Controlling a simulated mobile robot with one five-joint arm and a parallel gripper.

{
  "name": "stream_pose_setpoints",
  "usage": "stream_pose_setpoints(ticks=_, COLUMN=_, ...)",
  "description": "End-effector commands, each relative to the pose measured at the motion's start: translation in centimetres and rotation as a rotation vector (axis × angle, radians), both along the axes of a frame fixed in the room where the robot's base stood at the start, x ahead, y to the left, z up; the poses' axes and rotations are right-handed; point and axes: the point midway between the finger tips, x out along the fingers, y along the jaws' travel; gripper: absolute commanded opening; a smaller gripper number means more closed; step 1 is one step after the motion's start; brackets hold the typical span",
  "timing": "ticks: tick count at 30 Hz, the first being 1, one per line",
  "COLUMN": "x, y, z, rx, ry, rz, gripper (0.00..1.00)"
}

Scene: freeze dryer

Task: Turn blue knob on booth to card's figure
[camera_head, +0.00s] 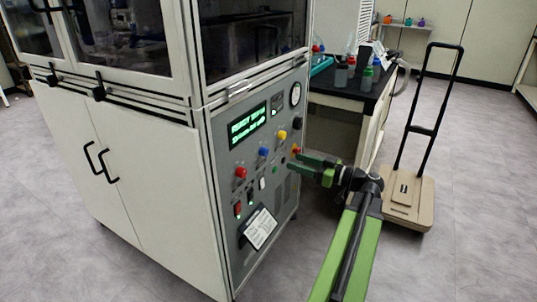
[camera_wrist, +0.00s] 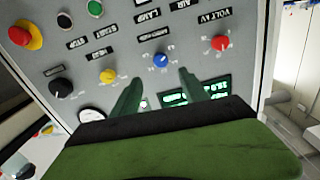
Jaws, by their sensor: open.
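The blue knob (camera_head: 264,152) sits on the grey front panel of the booth (camera_head: 222,150), between a red knob and a yellow knob. In the wrist view the blue knob (camera_wrist: 161,60) has a white pointer mark and a printed scale around it; its figures are too small to read. My gripper (camera_head: 294,163) is open and empty in front of the panel's right part. In the wrist view its two green fingertips (camera_wrist: 157,78) lie either side of the blue knob's line, apart from it. A white card (camera_head: 260,229) is low on the panel; its writing is unreadable.
Red (camera_wrist: 220,43), yellow (camera_wrist: 108,76) and black (camera_wrist: 61,87) knobs flank the blue one. A red-and-yellow stop button (camera_wrist: 25,33) is nearby. A black-topped bench (camera_head: 345,92) with bottles and a hand cart (camera_head: 408,200) stand right of the booth.

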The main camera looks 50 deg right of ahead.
Motion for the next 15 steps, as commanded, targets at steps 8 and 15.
stream_pose_setpoints(ticks=8, x=7.1, y=1.9, z=0.0, rx=0.000, ry=0.000, rz=0.008, gripper=0.52)
stream_pose_setpoints(ticks=15, x=10.5, y=2.7, z=0.0, rx=0.000, ry=0.001, rz=0.006, gripper=0.52)
